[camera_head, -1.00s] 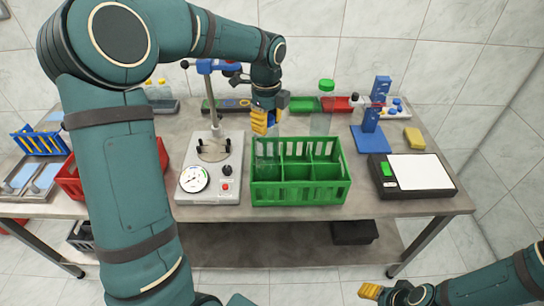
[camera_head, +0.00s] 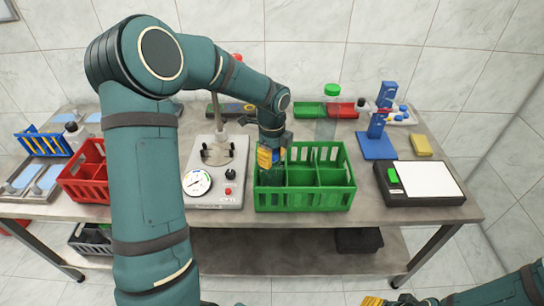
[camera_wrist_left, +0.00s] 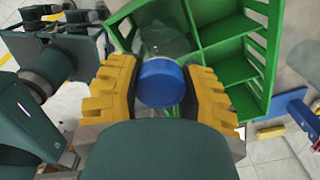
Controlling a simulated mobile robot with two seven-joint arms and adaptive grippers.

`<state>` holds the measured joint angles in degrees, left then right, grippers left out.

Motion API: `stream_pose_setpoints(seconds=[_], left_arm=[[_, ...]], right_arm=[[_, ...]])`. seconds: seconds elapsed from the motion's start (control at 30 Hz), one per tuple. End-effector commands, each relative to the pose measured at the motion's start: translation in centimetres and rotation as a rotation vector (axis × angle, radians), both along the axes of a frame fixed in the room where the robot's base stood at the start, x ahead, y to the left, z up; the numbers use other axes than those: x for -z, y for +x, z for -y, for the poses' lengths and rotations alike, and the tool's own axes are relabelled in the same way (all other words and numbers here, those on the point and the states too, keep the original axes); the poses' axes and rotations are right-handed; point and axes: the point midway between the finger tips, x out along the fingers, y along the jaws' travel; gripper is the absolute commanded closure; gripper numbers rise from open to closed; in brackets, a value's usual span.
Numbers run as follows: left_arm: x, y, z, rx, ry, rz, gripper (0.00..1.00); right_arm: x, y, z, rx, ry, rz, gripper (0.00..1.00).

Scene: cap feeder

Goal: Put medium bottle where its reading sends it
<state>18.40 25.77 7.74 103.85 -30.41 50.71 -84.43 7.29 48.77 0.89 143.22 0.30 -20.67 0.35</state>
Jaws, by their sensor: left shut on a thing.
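My left gripper (camera_head: 268,157) is shut on a clear bottle with a blue cap (camera_wrist_left: 160,83). Its yellow fingers are on both sides of the cap in the left wrist view. The bottle's clear body (camera_wrist_left: 165,43) points down at the left end of the green crate (camera_head: 305,199), which has several compartments. Whether the bottle touches the crate floor I cannot tell. A taller clear bottle with a green cap (camera_head: 331,90) stands behind the crate. My right gripper (camera_head: 373,301) shows only partly at the bottom edge, away from the table.
A grey device with a dial (camera_head: 198,183) stands left of the green crate, and a red crate (camera_head: 84,186) is farther left. A black scale with a white plate (camera_head: 424,181) is at the right. Behind are a blue stand (camera_head: 377,146) and red and green trays (camera_head: 344,109).

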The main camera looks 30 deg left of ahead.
Motion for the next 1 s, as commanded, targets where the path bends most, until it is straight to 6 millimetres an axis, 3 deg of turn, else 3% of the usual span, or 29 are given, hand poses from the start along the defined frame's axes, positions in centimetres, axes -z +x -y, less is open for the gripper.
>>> stream_pose_setpoints(seconds=[0.2, 0.23, 0.3, 0.7, 1.0], left_arm=[[0.1, 0.0, 0.0, 0.0, 0.0, 0.002, 1.0], [0.2, 0.0, 0.0, 0.0, 0.0, 0.0, 0.5], [0.1, 0.0, 0.0, 0.0, 0.0, 0.0, 0.3], [-0.5, 0.0, 0.0, 0.0, 0.0, 0.001, 0.3], [-5.9, 0.1, 0.0, 0.0, 0.001, 0.005, 0.3]], right_arm=[[0.1, 0.0, 0.0, 0.0, 0.0, -0.001, 0.47], [0.1, 0.0, 0.0, 0.0, 0.0, -0.001, 0.47], [0.0, 0.0, 0.0, 0.0, 0.0, -0.001, 0.47], [-0.1, 0.0, 0.0, 0.0, 0.0, 0.001, 0.47], [-1.1, 0.3, 0.1, 0.006, -0.002, 0.007, 0.47]])
